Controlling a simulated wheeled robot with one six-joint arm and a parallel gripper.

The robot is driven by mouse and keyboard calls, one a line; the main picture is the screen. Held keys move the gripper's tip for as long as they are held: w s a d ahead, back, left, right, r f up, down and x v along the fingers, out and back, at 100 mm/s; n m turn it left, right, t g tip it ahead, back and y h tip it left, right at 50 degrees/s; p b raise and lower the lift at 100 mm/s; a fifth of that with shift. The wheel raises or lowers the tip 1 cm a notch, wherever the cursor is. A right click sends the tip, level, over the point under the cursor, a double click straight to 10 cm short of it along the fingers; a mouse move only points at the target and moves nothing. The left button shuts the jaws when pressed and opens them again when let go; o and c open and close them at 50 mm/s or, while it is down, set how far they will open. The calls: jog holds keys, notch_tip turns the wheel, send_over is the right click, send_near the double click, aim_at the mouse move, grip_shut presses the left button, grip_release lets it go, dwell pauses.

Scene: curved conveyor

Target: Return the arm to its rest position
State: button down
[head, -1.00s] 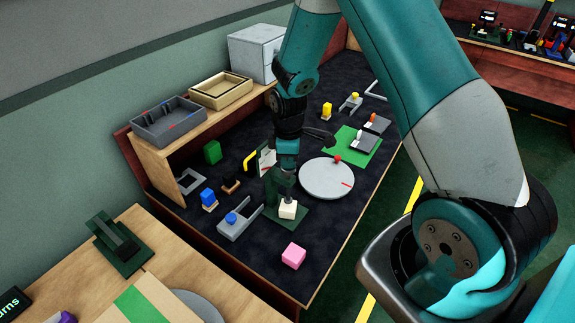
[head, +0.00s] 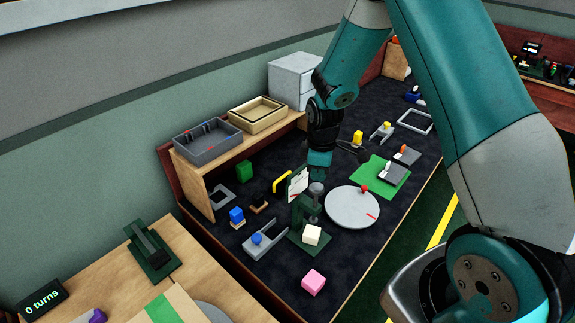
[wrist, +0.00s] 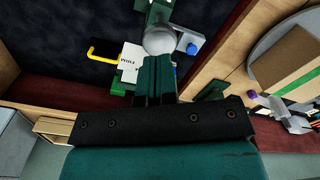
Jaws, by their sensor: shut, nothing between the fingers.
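My gripper (head: 319,174) is shut and empty. It points down just above a dark green press (head: 300,214) with a grey round knob (head: 316,188). In the wrist view my shut fingers (wrist: 155,75) lie close to the same knob (wrist: 158,40); I cannot tell whether they touch it. A cream cube (head: 312,235) sits on the press's green base plate. My arm reaches out over the dark work table (head: 275,285) from the upper right.
A grey turntable (head: 350,210) with a red knob stands right of the press. A white card (head: 297,184) and a yellow handle (head: 283,181) are close left. A pink cube (head: 313,282) lies in front. A wooden shelf (head: 240,147) carries trays at the back left.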

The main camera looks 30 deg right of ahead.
jog(key=shift+r, duration=0.1)
jog(key=s+a+r+m+y+b, duration=0.2)
jog(key=s+a+r+b, duration=0.2)
jog(key=s+a+r, duration=0.6)
jog(key=s+a+r+y+b, duration=0.1)
jog(key=s+a+r, duration=0.2)
jog(key=s, duration=0.4)
jog(key=s+a+r+m+y+b, duration=0.1)
jog(key=s+a+r+b, duration=0.1)
jog(key=s+a+r, duration=0.2)
jog(key=s, duration=0.2)
jog(key=shift+s+a, duration=0.3)
jog(key=shift+s, duration=0.1)
